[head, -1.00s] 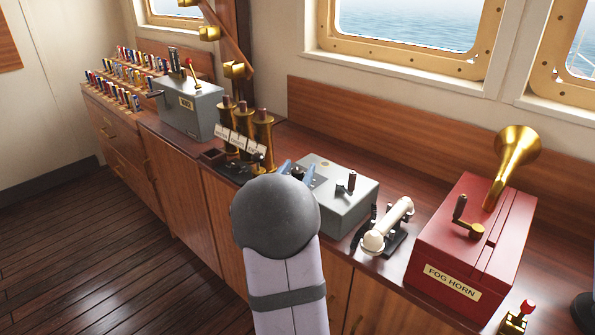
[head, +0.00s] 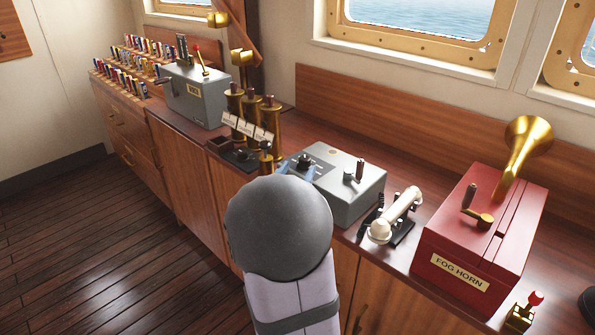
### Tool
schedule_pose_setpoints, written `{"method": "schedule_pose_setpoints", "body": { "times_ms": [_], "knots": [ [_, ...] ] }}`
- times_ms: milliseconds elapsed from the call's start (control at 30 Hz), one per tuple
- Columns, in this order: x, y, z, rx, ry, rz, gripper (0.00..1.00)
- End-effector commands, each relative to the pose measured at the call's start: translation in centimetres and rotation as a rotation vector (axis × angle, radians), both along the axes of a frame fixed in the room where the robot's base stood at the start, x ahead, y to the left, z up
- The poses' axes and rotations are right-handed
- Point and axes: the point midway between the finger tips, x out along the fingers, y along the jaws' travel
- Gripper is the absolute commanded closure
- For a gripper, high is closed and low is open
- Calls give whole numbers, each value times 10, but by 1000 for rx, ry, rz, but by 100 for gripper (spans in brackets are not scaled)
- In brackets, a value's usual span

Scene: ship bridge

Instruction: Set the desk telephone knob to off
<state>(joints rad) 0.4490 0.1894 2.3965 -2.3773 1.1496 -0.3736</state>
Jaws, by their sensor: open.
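A grey box (head: 352,206) stands on the counter, with a black knob (head: 304,161) on a dark dial at the left of its top and a small crank (head: 357,171) to the right. A cream handset (head: 397,213) lies on a black cradle just right of the box; I take these as the desk telephone. My gripper (head: 298,171) is open, its blue fingertips at the near side of the knob. My round grey wrist hides most of the gripper and the box's near left part. I cannot tell whether the fingers touch the knob, nor read its setting.
A red fog horn box (head: 461,247) with brass horn stands to the right. Several brass tubes (head: 268,120) with labels rise close to the left of my gripper. A grey lever box (head: 197,98) and flag racks are further left. A small red-tipped lever (head: 526,310) is at bottom right.

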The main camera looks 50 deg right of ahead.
Motion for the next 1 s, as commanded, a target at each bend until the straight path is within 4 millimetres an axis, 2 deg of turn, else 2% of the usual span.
{"method": "schedule_pose_setpoints", "body": {
  "times_ms": [233,367,667,767,1000],
  "knots": [
    [1,-1,2,-2,-2,-5,55],
    [8,-7,9,-19,-12,-37,55],
    [39,-32,38,-86,-62,-297,55],
    [47,-32,37,-90,-63,-419,55],
    [54,-16,16,-49,-34,-646,55]
  ]
}}
